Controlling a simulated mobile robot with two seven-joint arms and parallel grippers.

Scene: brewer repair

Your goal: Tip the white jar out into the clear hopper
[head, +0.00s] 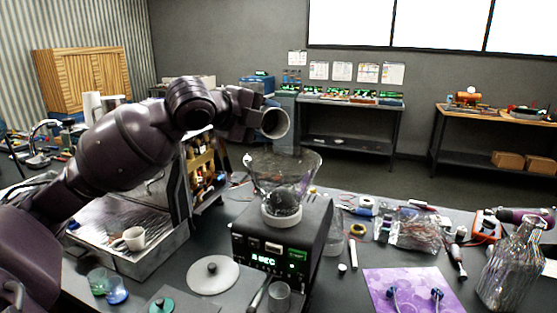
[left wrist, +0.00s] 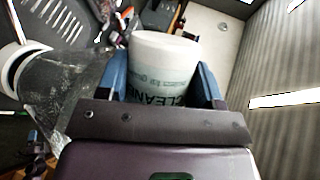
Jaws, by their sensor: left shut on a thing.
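The white jar (left wrist: 166,60) with printed lettering is held between the blue fingers of my left gripper (left wrist: 168,88) in the left wrist view. In the head view my left gripper (head: 254,118) holds the jar (head: 274,123) on its side, its round open mouth turned toward the camera. What is inside the jar cannot be made out. The clear hopper (head: 283,170) stands upright on a black machine, just below the jar and apart from it. The hopper also shows at left in the left wrist view (left wrist: 62,90).
The black machine (head: 282,240) has a lit green display. A silver machine (head: 130,235) with a white cup (head: 130,238) stands left of it. A clear glass bottle (head: 510,265), a purple mat (head: 412,290) and loose tools crowd the right of the bench.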

